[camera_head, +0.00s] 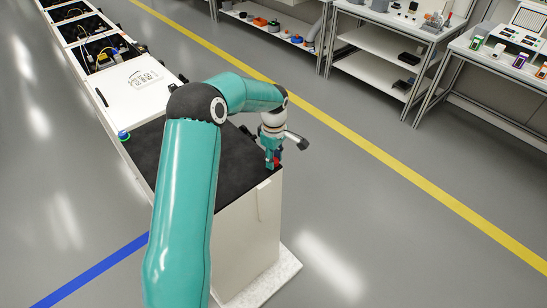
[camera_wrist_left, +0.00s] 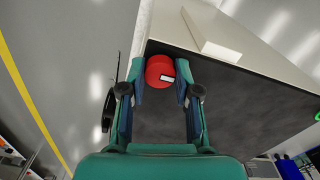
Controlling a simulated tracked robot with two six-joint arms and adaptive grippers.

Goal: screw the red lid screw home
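The red lid screw (camera_wrist_left: 158,68) shows in the left wrist view as a round red head with a small white mark, near the corner of the cabinet's dark top (camera_wrist_left: 228,98). My left gripper (camera_wrist_left: 160,77) points down at it, one finger on each side. Both fingertips appear to touch the head, so the gripper looks shut on it. In the head view my left gripper (camera_head: 272,158) is at the near right corner of the dark cabinet top (camera_head: 228,165), with a little red showing at its tips. The screw's shaft is hidden. My right gripper is not in view.
A row of cabinets runs back to the upper left, with a white panel (camera_head: 128,88) and open bays with wiring (camera_head: 100,52). Workbenches (camera_head: 395,35) stand beyond the yellow line; the floor on the right is clear.

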